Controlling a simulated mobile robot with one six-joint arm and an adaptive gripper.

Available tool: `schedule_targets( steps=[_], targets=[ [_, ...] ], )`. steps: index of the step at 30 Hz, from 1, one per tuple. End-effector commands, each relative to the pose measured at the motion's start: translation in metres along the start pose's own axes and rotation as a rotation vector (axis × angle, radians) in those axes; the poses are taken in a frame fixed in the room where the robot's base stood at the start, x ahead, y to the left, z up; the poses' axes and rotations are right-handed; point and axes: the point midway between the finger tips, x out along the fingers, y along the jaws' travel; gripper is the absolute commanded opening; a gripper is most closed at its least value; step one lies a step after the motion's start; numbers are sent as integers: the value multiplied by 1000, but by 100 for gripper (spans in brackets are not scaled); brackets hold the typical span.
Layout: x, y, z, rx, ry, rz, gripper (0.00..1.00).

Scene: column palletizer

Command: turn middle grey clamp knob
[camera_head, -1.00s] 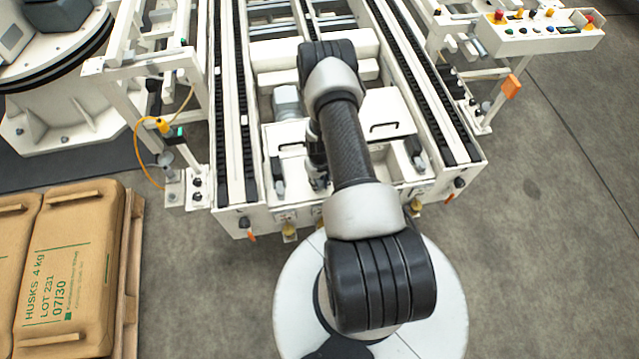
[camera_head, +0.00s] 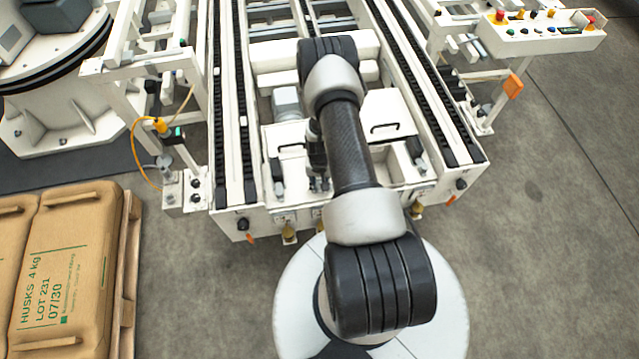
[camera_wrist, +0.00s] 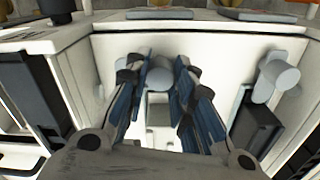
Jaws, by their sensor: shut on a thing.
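In the wrist view the middle grey clamp knob (camera_wrist: 160,72) has a round, pale grey end and sits on a white machine wall. My gripper (camera_wrist: 158,66) has its two blue-and-black fingers closed on either side of this knob. In the head view my gripper (camera_head: 319,184) is low inside the front bay of the conveyor frame, left of my forearm. The knob itself cannot be made out there. Another grey clamp knob (camera_wrist: 279,75) with a black block below it stands to the right in the wrist view, apart from my fingers.
The white conveyor frame (camera_head: 468,172) surrounds the bay, with black chain tracks on both sides. A white cover with a black handle (camera_head: 385,127) is right of my forearm. Stacked brown sacks (camera_head: 60,265) lie at the lower left. The floor at right is clear.

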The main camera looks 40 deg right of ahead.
Motion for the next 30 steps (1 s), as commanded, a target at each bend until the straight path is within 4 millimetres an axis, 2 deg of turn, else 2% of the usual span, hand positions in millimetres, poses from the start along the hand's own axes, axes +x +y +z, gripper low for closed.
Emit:
schedule_targets(
  steps=[9, 10, 19, 30],
  targets=[
    [0, 0, 0, 3, 0, 0, 0],
    [0, 0, 0, 3, 0, 0, 24],
    [0, 0, 0, 2, 0, 0, 44],
    [-4, 0, -1, 1, 1, 0, 44]
  ],
)
